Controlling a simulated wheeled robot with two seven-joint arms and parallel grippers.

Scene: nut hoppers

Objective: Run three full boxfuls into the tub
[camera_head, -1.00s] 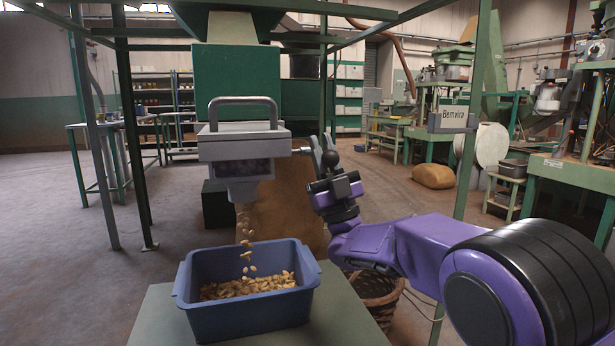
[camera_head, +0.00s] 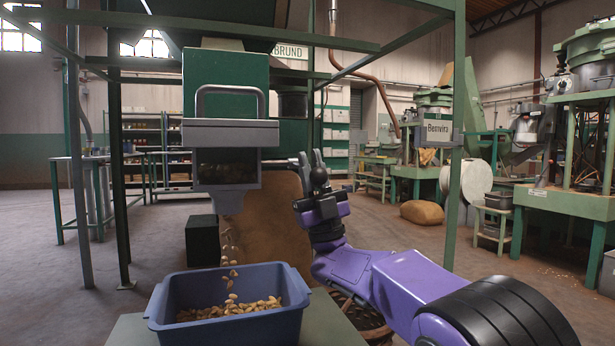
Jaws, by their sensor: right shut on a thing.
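A grey metal box (camera_head: 232,133) with a looped handle on top hangs under the green hopper (camera_head: 226,72). Nuts show dimly behind its dark window (camera_head: 228,171); their exact level is hard to read. A loose stream of nuts (camera_head: 228,250) falls from the box's outlet into the blue tub (camera_head: 225,325). Nuts (camera_head: 240,306) cover the tub's bottom, below the rim. My left gripper is out of view.
The tub stands on a green-topped stand (camera_head: 325,325). A wicker basket (camera_head: 360,315) is on the floor to its right, partly behind my right arm. Green frame posts (camera_head: 118,180) stand left and right of the hopper. Open floor lies to the left.

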